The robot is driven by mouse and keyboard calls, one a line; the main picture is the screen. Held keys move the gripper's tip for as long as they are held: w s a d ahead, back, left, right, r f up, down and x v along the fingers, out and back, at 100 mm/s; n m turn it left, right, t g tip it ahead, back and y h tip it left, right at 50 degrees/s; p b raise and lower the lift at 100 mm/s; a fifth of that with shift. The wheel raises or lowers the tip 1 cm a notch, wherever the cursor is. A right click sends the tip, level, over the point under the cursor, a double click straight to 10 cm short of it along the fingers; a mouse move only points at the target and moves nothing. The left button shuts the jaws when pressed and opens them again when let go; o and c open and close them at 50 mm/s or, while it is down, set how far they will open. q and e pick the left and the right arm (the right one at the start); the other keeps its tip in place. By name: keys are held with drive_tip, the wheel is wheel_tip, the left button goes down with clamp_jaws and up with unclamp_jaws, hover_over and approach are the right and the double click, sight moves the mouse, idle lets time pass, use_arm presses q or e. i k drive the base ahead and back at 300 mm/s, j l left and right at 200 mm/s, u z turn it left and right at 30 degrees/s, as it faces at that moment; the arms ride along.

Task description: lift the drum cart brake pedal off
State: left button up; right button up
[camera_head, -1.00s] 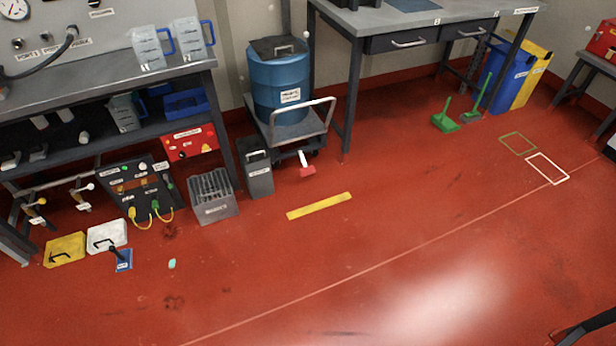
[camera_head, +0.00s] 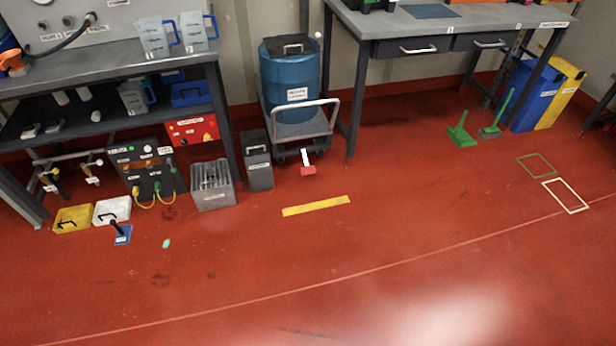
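The drum cart (camera_head: 304,132) stands against the back wall between the two benches. It is a grey platform with a pale push handle (camera_head: 303,103) and carries a blue drum (camera_head: 289,82) with a dark lid. The brake pedal (camera_head: 307,170) is a small red pad on a white stem, low at the cart's front, just above or at the floor; its exact height is hard to tell. Neither of my grippers is in view.
A grey bin (camera_head: 257,165) and a slotted grey crate (camera_head: 213,188) stand left of the cart. A table leg (camera_head: 357,110) is close on its right. A yellow floor strip (camera_head: 316,206) lies in front. The red floor (camera_head: 330,260) nearer me is clear.

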sight(308, 169)
drive_tip(key=u, duration=0.15)
drive_tip(key=i+l+u, duration=0.65)
drive_tip(key=l+u, duration=0.15)
drive_tip(key=l, duration=0.15)
